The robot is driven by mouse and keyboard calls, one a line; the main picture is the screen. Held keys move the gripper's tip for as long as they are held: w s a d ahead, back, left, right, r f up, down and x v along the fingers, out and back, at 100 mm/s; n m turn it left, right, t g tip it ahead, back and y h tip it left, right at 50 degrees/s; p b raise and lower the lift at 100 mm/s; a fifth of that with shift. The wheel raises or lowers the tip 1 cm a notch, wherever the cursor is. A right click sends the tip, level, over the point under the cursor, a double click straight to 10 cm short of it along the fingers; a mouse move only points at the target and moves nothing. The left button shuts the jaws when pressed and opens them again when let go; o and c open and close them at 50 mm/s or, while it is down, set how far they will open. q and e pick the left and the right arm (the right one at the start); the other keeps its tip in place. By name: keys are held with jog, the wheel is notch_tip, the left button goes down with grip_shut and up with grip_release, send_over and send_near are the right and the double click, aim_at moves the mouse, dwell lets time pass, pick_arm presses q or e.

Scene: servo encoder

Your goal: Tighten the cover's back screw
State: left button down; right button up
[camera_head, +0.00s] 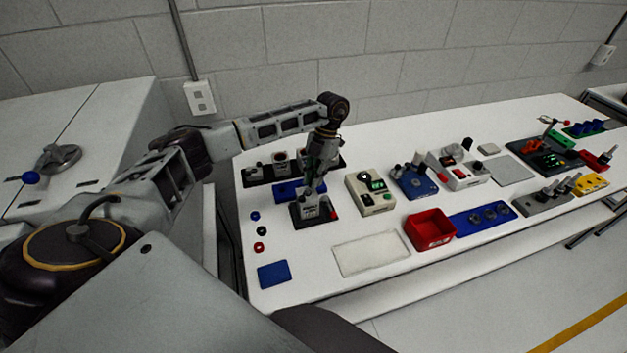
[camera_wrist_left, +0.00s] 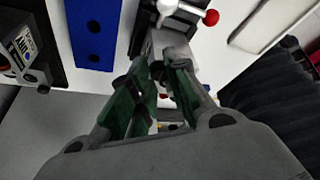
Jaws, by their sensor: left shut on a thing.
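A dark fixture (camera_head: 309,222) with a small red knob stands on the white table near its left end. Its red knob (camera_wrist_left: 211,17) shows at the top of the left wrist view, beside a grey block (camera_wrist_left: 172,43). My left gripper (camera_head: 312,187) points down right over this fixture. In the left wrist view its green-padded fingers (camera_wrist_left: 163,75) are close together at the grey block, shut on a small part that they mostly hide. I cannot make out the cover's back screw clearly. My right gripper is not in view.
A blue block (camera_head: 286,191) lies just behind the fixture. A pale mat (camera_head: 371,253) and a blue pad (camera_head: 273,274) lie in front. More devices fill the right side.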

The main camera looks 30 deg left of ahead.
pick_arm(q)
jog(key=shift+m, duration=0.3)
jog(key=c, duration=1.3)
grip_release()
jog(key=shift+r, duration=0.1)
jog(key=shift+v, duration=5.9)
jog(key=shift+d, duration=0.15)
